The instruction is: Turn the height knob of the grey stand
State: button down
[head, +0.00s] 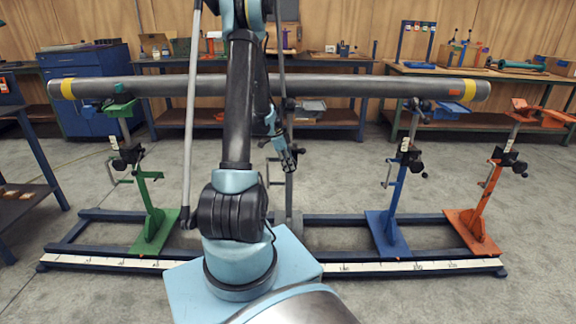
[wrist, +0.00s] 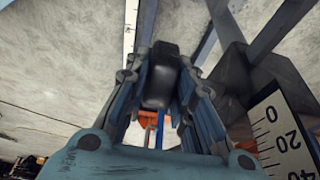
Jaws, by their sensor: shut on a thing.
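The grey stand (head: 289,188) stands in the middle behind my arm, partly hidden by it. Its black height knob (wrist: 160,78) lies between the two fingers of my gripper (wrist: 162,100) in the wrist view. The fingers are closed against the knob's sides. In the head view my gripper (head: 289,160) reaches the stand's post at about mid height, and the knob is hard to make out there. A white scale plate with black numbers (wrist: 280,135) shows to the right of the fingers in the wrist view.
A long grey pipe (head: 340,86) with yellow bands runs across above my gripper. A green stand (head: 152,215) is at left; a blue stand (head: 389,215) and an orange stand (head: 481,215) are at right. A dark blue floor frame (head: 345,219) carries the stands. Workbenches line the back wall.

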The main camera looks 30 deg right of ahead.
jog(key=shift+w+a+f+g+h, duration=0.15)
jog(key=shift+g+h, duration=0.35)
jog(key=shift+h, duration=0.5)
jog(key=c, duration=1.4)
grip_release()
jog(key=shift+o, duration=0.2)
jog(key=v, duration=1.2)
jog(key=shift+w, duration=0.2)
jog(key=shift+a+f, duration=0.1)
